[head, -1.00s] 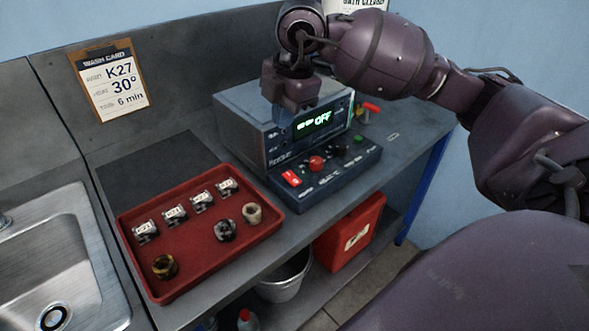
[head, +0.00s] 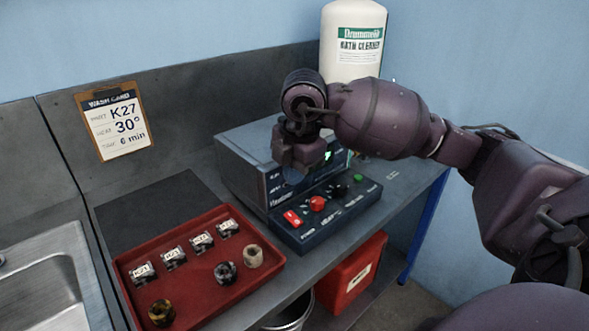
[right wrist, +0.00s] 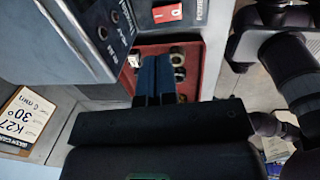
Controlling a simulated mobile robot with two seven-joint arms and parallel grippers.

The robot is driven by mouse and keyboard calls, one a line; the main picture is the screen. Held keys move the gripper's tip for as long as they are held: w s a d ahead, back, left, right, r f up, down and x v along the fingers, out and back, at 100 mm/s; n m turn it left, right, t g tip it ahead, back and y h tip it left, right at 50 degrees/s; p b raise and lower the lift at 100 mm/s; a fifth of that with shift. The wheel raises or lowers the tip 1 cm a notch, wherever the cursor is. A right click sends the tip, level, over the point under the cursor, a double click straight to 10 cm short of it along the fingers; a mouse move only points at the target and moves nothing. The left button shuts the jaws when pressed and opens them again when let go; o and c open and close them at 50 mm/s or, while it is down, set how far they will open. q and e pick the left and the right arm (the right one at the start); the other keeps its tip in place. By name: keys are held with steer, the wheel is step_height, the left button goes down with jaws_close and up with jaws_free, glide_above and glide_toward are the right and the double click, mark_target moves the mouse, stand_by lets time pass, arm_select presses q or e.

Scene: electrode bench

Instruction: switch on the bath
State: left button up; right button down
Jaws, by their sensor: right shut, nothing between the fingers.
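The bath (head: 240,165) is a grey box on the bench, with a dark sloping control panel (head: 318,223) along its front. A red rocker switch (head: 292,217) sits at the panel's left end, above the word POWER. A red knob (head: 317,203), a black knob (head: 340,190) and a green button (head: 359,178) are farther right. The switch also shows in the right wrist view (right wrist: 167,13). My right gripper (head: 293,175) is shut and empty, above the panel and apart from the switch. It hides most of the green display (head: 329,156). My left gripper is out of view.
A red tray (head: 190,279) with labelled blocks and several round parts lies left of the bath. A sink (head: 45,285) is at far left. A wash card (head: 114,122) reads K27, 30°, 6 min. A red box (head: 350,272) is below.

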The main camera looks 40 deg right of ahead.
mark_target(294, 219)
steer(key=f, duration=0.3)
steer(key=w+f, duration=0.1)
steer(key=f, duration=0.2)
steer(key=f+b, duration=0.1)
steer(key=f, duration=0.3)
steer(key=shift+w, duration=0.2)
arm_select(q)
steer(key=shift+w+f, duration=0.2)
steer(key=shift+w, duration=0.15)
arm_select(e)
steer(key=shift+f, duration=0.15)
steer(key=shift+a, duration=0.1)
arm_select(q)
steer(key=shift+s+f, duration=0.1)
arm_select(e)
steer(key=shift+f, duration=0.25)
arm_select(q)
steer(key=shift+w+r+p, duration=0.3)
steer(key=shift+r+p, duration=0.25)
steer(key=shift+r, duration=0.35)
arm_select(e)
steer(key=shift+s+r, duration=0.2)
steer(key=shift+s, duration=0.55)
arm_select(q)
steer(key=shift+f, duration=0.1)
